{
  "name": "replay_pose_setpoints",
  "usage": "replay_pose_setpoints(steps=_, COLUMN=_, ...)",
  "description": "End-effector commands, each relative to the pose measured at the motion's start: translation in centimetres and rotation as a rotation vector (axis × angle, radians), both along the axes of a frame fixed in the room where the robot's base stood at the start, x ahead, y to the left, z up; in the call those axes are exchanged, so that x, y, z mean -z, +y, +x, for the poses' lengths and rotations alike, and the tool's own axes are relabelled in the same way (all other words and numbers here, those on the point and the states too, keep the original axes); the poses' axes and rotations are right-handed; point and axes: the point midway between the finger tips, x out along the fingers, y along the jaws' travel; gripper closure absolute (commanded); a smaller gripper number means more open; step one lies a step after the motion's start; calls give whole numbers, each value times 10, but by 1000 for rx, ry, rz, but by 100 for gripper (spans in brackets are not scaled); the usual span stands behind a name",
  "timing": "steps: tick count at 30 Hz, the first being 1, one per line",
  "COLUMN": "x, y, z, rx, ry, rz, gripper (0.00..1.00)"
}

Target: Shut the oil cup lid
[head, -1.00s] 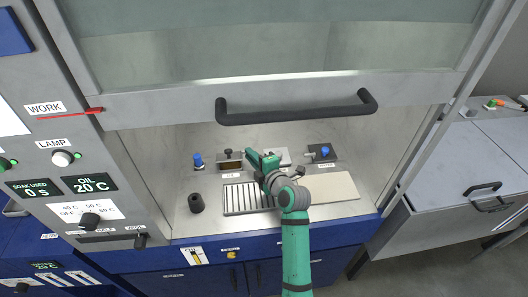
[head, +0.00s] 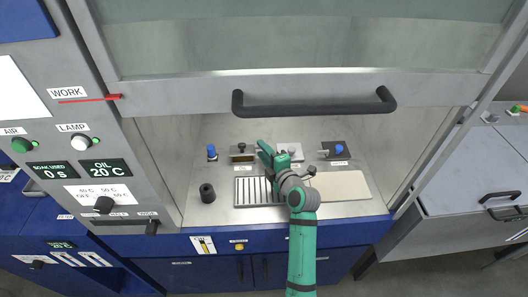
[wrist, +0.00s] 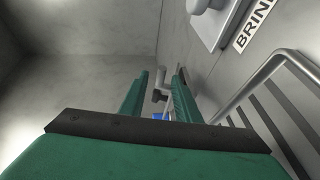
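The oil cup (head: 238,154) appears to be the small brown-fronted unit at the back of the work bay, with a dark knob above it. Its label is too small to read, and I cannot tell the lid's exact angle. My gripper (head: 270,152) is just right of it, apart from it, fingers pointing back and left. In the wrist view the two green fingers (wrist: 160,97) are apart. Nothing is visibly held.
A slatted rack (head: 252,190) lies below my gripper, with a pale board (head: 343,186) to its right. A unit labelled BRINE (wrist: 209,22) is close at right in the wrist view. A black cylinder (head: 208,193) stands at left. The raised sash handle (head: 314,108) hangs in front.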

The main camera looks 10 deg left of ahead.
Motion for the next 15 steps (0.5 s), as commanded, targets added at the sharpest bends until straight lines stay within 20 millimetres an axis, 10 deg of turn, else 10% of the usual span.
replay_pose_setpoints(steps=15, x=-11, y=-37, z=-54, rx=4, ry=-1, rz=1, gripper=71)
